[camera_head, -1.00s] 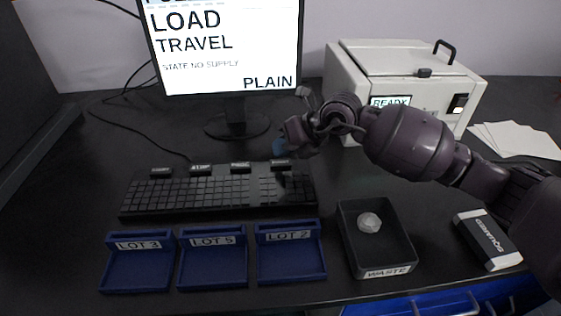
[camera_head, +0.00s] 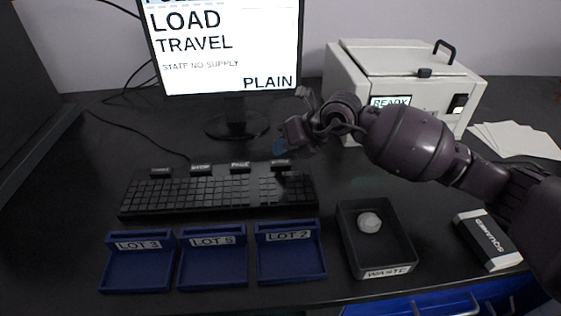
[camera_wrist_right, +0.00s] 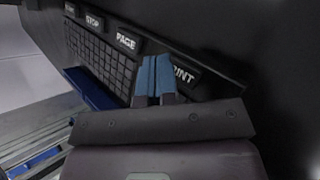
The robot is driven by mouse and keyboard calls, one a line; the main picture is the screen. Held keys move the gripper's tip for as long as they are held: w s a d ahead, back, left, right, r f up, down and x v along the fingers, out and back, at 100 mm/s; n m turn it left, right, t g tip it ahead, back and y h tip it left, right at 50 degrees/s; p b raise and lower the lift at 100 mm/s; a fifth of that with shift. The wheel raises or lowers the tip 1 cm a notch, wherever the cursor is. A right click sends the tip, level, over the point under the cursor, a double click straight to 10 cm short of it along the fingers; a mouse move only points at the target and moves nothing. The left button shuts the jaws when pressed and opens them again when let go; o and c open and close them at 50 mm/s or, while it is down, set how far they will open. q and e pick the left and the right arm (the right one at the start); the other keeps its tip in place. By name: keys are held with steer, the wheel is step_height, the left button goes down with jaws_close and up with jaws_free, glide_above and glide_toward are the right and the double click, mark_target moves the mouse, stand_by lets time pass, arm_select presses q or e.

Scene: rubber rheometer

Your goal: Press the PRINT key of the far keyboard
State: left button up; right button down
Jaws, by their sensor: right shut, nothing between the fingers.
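The black keyboard (camera_head: 220,193) lies on the desk below the monitor. Along its far edge stand several labelled keys, and the rightmost is the PRINT key (camera_head: 281,164). In the right wrist view the PRINT key (camera_wrist_right: 185,74) shows just beyond my fingertips, its first letter partly covered by them. The PAGE key (camera_wrist_right: 127,40) and STOP key (camera_wrist_right: 94,21) are farther left there. My right gripper (camera_head: 279,147) is shut and empty, its blue fingertips above and near the PRINT key; the tips also show in the right wrist view (camera_wrist_right: 155,68). Whether they touch the key I cannot tell. My left gripper is out of view.
Blue trays labelled LOT 3 (camera_head: 137,288), LOT 5 (camera_head: 212,284) and LOT 2 (camera_head: 291,277) lie in front of the keyboard. A black WASTE bin (camera_head: 399,245) holds a pale lump. A monitor (camera_head: 222,60) and a white machine (camera_head: 345,85) stand behind.

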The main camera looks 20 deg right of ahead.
steer(key=shift+f, duration=0.1)
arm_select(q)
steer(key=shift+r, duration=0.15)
arm_select(e)
steer(key=shift+f, duration=0.3)
